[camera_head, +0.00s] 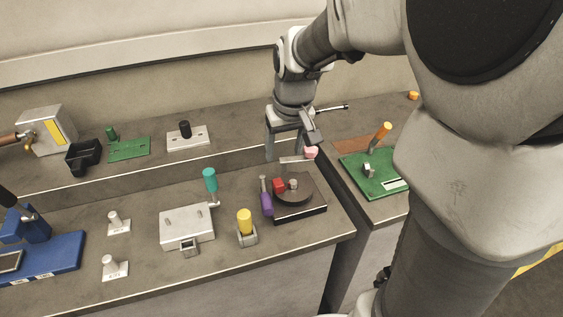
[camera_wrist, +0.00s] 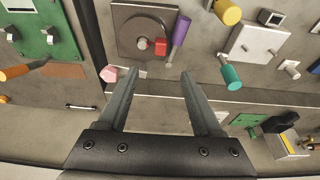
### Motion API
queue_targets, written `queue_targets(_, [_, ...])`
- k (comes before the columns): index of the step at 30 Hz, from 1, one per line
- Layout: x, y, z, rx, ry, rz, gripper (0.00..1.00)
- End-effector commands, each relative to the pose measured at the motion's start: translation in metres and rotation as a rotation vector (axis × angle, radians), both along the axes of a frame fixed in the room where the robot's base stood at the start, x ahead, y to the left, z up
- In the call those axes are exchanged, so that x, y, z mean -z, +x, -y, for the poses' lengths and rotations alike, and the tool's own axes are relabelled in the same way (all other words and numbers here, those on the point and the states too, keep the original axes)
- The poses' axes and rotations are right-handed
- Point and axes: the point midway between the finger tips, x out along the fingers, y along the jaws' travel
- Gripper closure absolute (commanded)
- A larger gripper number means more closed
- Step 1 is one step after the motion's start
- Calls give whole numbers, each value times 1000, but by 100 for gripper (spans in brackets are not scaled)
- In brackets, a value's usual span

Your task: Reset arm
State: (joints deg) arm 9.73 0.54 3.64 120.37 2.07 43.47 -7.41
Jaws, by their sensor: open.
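My gripper (camera_wrist: 160,72) is open, with its two fingers well apart in the wrist view and nothing between them. In the head view my gripper (camera_head: 284,160) hangs at the end of my arm above the back of the bench, near the gap between two bench sections. A dark plate fixture with a round disc (camera_head: 294,197) is in front of it, carrying a red block (camera_head: 279,185). A small pink piece (camera_head: 311,152) shows just right of the gripper; in the wrist view the pink piece (camera_wrist: 109,74) is beside the left finger.
A green board (camera_head: 375,184) with an orange handle (camera_head: 383,132) is on the right bench. A purple handle (camera_head: 266,204), yellow knob (camera_head: 244,222), grey box (camera_head: 186,227) with a teal handle (camera_head: 210,180) and blue fixture (camera_head: 50,255) stand along the front bench. A raised back shelf (camera_head: 228,150) holds more fixtures.

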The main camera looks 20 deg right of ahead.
Motion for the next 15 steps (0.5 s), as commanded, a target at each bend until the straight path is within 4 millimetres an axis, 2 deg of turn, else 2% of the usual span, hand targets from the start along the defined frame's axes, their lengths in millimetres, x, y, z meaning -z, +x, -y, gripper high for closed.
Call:
queue_targets(3, [-16, -4, 0, 0, 0, 2, 33])
queue_targets(8, [-26, -9, -1, 0, -1, 4, 33])
queue_targets(11, [-36, -20, -5, -1, -4, 19, 33])
queue_targets(15, [-56, -51, -14, -2, -12, 59, 33])
